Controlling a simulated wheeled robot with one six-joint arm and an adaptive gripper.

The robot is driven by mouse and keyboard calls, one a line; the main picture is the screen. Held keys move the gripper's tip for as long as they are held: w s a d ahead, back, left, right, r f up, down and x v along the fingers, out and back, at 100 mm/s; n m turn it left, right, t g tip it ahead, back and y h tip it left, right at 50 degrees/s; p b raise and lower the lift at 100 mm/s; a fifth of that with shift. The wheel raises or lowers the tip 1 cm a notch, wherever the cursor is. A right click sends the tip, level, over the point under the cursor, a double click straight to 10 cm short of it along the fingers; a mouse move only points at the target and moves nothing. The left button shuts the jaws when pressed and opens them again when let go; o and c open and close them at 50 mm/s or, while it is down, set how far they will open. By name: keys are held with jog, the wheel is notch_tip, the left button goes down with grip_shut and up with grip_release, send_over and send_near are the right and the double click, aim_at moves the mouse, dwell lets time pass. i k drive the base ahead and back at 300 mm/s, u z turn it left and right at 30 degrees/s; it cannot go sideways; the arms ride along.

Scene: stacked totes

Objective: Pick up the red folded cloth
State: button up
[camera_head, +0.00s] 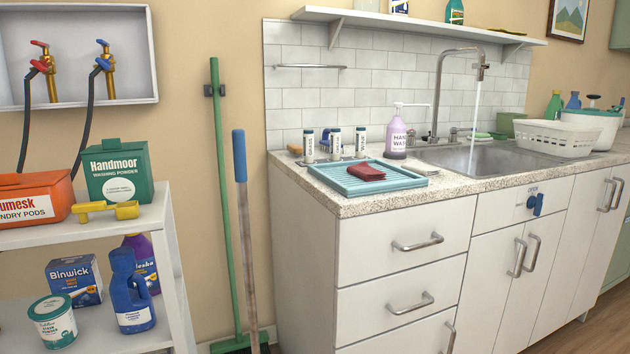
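The red folded cloth (366,172) lies on a teal ribbed tray (343,183). The tray sits on the speckled countertop (440,186), left of the sink. The cloth is dark red, flat and fully in sight, with nothing on top of it. My gripper is not in view.
A purple hand wash bottle (396,137) and several small labelled jars (334,142) stand behind the tray. Water runs from the tap into the sink (480,158). A broom (219,200) leans at the wall. A white shelf (85,229) with cleaning products stands left.

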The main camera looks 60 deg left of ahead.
aim_at(362, 171)
jog(key=z, duration=0.3)
jog(key=k, duration=0.25)
jog(key=u, duration=2.85)
